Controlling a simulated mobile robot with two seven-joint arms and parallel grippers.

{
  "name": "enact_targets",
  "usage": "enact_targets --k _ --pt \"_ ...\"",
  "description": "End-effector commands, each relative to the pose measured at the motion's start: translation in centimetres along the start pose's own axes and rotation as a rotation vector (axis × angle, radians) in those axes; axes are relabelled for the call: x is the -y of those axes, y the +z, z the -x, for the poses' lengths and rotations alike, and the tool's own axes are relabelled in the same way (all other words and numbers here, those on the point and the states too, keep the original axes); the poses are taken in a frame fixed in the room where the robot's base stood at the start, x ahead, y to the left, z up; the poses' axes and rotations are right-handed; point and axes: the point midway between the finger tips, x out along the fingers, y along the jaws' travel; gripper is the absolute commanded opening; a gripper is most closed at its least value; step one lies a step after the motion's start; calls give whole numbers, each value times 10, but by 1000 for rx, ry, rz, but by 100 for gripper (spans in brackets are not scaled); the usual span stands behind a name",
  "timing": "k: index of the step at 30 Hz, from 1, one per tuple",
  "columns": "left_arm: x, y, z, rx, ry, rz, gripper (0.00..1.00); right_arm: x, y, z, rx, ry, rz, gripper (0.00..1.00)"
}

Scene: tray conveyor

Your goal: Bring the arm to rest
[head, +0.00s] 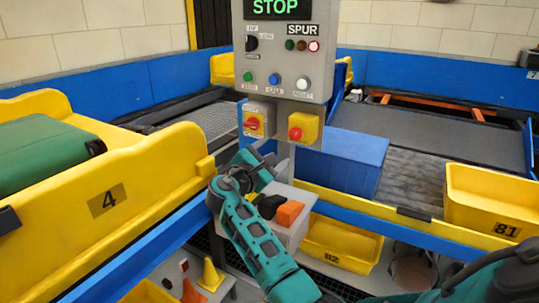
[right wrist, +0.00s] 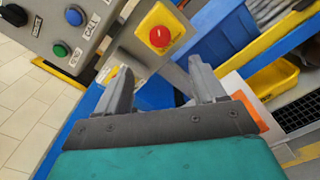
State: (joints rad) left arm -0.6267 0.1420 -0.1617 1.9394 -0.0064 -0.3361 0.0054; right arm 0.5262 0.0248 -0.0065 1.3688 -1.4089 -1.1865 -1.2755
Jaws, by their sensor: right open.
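My right arm (head: 262,235) reaches up from the bottom middle of the head view, bent at the wrist. My right gripper (head: 265,153) is just below the control box (head: 284,58), in front of its post. In the right wrist view the right gripper (right wrist: 162,78) has its two grey fingers wide apart with nothing between them. The red button (head: 303,129) on its yellow housing is beyond the fingers; it also shows in the right wrist view (right wrist: 159,37). I cannot tell the exact gap to it. My left gripper is not in view.
The display (head: 277,9) reads STOP. A yellow tray (head: 110,196) marked 4 holds a green case (head: 40,155) at left. A blue bin (head: 345,163), a yellow tray (head: 492,205) marked 81 and a lower yellow bin (head: 342,245) stand right. An orange block (head: 290,214) lies near my wrist.

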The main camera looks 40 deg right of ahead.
Motion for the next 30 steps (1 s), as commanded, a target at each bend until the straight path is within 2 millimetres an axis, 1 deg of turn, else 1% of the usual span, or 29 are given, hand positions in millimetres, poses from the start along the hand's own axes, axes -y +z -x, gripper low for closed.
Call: enact_targets --k 17,20,23,26,27,29,30 --pt "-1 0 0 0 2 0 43 0 0 0 -1 0 0 69" --pt "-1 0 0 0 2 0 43 8 -10 2 -32 7 -19 69" --pt "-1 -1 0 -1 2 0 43 30 -38 12 -134 27 -91 69" --pt "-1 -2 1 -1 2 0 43 68 -80 34 -315 34 -232 69" --pt "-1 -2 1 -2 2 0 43 85 -98 46 -400 27 -303 69" --pt "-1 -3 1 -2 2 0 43 111 -121 69 -531 1 -419 69" --pt "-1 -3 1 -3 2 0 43 128 -133 86 -615 -27 -499 69"
